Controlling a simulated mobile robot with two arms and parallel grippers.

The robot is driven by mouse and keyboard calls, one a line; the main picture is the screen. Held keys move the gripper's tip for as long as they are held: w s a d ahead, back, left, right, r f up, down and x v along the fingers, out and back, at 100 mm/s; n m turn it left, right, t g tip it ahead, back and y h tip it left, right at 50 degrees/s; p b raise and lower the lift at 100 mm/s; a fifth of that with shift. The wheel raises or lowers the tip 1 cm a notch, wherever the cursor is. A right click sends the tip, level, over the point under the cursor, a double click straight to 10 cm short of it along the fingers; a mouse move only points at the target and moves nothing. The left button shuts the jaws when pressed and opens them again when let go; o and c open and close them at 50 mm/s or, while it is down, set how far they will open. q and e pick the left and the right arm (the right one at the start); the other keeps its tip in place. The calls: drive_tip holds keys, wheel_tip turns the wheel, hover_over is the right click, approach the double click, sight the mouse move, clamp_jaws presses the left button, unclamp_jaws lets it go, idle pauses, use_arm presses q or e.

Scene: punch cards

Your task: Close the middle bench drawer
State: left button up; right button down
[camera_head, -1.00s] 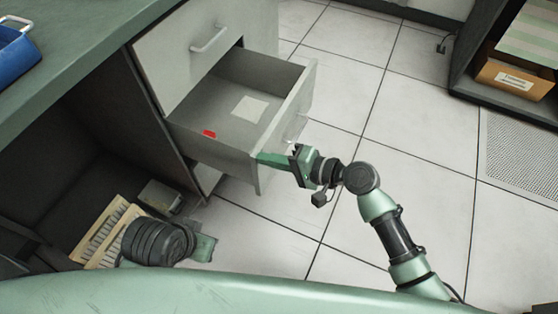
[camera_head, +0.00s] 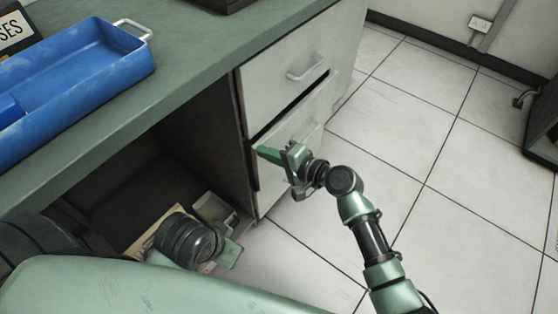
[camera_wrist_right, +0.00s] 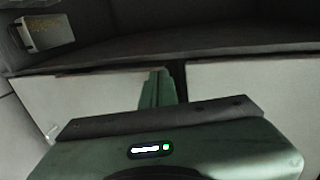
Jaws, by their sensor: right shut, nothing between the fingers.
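In the right wrist view the green fingers (camera_wrist_right: 158,88) lie against a pale panel beside a dark gap. Contact is unclear. My left gripper (camera_head: 228,252) is low by the bench's open space; its fingers are not clear.
A blue tray (camera_head: 70,75) sits on the green bench top (camera_head: 195,75). Tiled floor (camera_head: 420,130) to the right is clear.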

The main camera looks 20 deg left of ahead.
use_arm(q)
drive_tip(key=shift+a, duration=0.2)
use_arm(e)
drive_tip(key=shift+w+a+r, duration=0.1)
drive_tip(key=shift+w+a, duration=0.05)
drive_tip(key=shift+a, duration=0.4)
drive_tip(key=shift+w+a, duration=0.15)
drive_tip(key=shift+a, duration=0.35)
drive_tip(key=shift+r, duration=0.1)
use_arm(q)
drive_tip(key=shift+d, duration=0.1)
